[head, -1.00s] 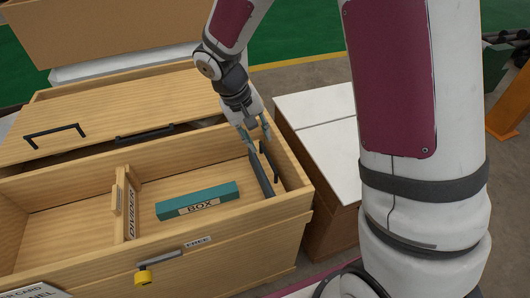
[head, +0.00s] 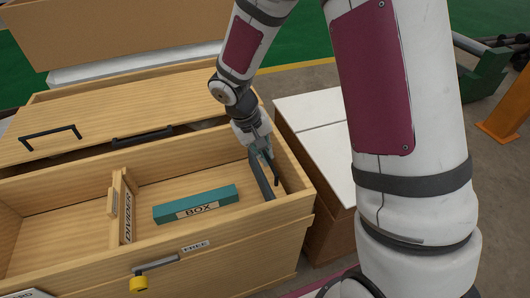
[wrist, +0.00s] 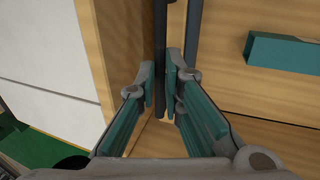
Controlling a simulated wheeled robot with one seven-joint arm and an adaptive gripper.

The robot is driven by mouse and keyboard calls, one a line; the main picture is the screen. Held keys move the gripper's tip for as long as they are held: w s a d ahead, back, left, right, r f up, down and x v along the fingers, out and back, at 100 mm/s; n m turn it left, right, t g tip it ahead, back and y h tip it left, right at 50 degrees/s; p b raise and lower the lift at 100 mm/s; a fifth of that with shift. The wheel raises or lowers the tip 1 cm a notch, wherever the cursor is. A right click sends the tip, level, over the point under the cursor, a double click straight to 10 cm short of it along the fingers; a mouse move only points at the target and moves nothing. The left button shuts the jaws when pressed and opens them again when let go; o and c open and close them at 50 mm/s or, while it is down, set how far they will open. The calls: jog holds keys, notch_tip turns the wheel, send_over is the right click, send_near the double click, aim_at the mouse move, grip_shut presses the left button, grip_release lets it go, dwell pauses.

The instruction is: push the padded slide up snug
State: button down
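The padded slide appears to be the dark grey upright strip (head: 262,180) standing at the right end of the wooden drawer's open bay; it also shows in the wrist view (wrist: 193,30). A thin black bar handle (head: 277,181) is beside it, close to the right wall. My gripper (head: 262,152) is lowered over this end of the bay. In the wrist view its teal-padded fingers (wrist: 162,80) look apart, with the black bar (wrist: 160,55) lined up in the gap between them. Whether the pads touch the bar is hidden.
A teal block marked BOX (head: 196,204) lies in the bay to the left. A wooden divider (head: 124,207) bounds the bay further left. The drawer's right wall (head: 290,165) is close to my gripper. A white-topped cabinet (head: 318,140) stands to the right.

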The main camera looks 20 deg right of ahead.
jog(key=a+b, duration=0.1)
jog(key=a, duration=1.2)
jog(key=shift+b, duration=0.35)
jog(key=shift+w+a, duration=0.1)
jog(key=c, duration=1.7)
grip_release()
jog(key=shift+r, duration=0.1)
jog(key=v, duration=1.1)
jog(key=shift+a+r, duration=0.1)
jog(key=shift+r, duration=0.25)
